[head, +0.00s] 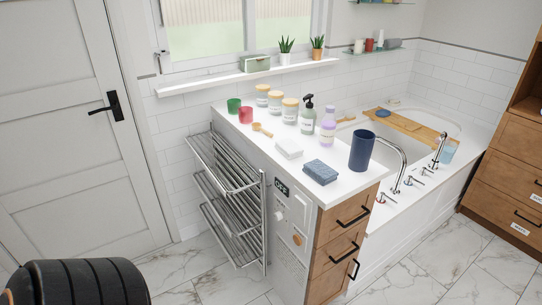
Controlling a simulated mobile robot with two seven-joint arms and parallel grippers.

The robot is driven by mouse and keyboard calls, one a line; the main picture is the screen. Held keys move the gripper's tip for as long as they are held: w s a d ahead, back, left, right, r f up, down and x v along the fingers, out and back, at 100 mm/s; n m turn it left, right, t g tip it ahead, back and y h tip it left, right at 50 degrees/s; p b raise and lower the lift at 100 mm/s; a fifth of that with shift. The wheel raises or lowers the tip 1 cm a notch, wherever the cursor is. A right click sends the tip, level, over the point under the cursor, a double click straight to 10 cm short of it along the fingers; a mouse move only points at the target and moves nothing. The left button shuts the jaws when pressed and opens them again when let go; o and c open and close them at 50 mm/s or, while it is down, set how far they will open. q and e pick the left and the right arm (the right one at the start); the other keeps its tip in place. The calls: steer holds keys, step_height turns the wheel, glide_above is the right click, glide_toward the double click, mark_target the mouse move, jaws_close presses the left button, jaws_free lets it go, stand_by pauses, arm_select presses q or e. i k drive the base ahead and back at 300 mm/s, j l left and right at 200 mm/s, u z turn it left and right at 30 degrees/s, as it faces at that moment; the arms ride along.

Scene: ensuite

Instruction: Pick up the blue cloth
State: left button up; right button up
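The blue cloth (320,172) lies folded into a small block on the white countertop (300,190), near its front edge. A dark blue cylinder (361,150) stands just to its right. A white folded cloth or block (289,148) lies behind it to the left. The top and front side of the blue cloth show clearly. Neither of my grippers shows in the head view. A black ribbed part at the bottom left looks like part of my own body.
A metal rack (228,195) hangs on the counter's left side. A bathtub (440,130) lies right. Marble floor (200,280) in front is clear.

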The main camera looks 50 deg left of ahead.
mark_target(323, 174)
steer(key=u, duration=1.25)
